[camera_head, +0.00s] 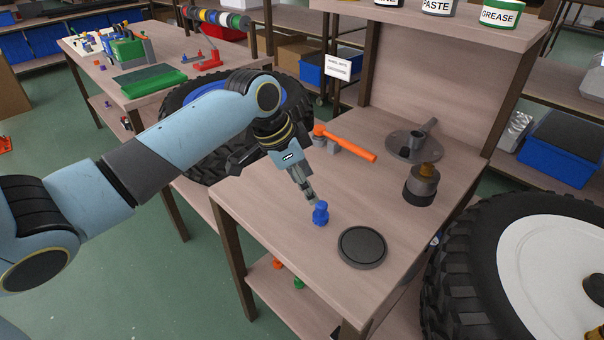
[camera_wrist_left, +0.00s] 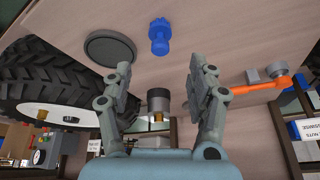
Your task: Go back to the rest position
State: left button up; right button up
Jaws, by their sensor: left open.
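My left arm comes in from the left, and its gripper (camera_head: 310,196) is over the wooden workbench (camera_head: 285,225). The gripper points down toward a blue bolt-like part (camera_head: 321,213), which stands on the bench close to the fingertips. In the left wrist view the fingers of the gripper (camera_wrist_left: 166,75) are spread with nothing between them. There the blue part (camera_wrist_left: 160,36) lies beyond the fingertips, apart from them. My right gripper is in neither view.
A dark round disc (camera_head: 362,247), an orange-handled tool (camera_head: 345,142), a dark cylinder with a brass top (camera_head: 421,184) and a grey flanged part (camera_head: 412,146) are on the bench.

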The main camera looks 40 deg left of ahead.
pick_arm(q)
jog(key=shift+v, duration=0.9)
jog(key=shift+f, duration=0.1)
jog(key=s+d+r+n+y, duration=0.2)
jog(key=s+d+n, duration=0.1)
jog(key=s, duration=0.8)
jog(key=s+d+r+n+y, duration=0.1)
jog(key=s+d+r+n, duration=0.15)
jog(key=s, duration=0.85)
notch_tip(320, 180, down, 34)
jog(key=s+a+g+b, duration=0.2)
jog(key=s+a+b, duration=0.1)
jog(key=b, duration=0.2)
jog(key=s+f+g+b, duration=0.1)
jog(key=s+f+b, duration=0.3)
jog(key=s+f, duration=1.3)
jog(key=shift+s+a+f+n, duration=0.25)
jog(key=shift+s+f+n, duration=0.15)
jog(key=shift+f, duration=0.25)
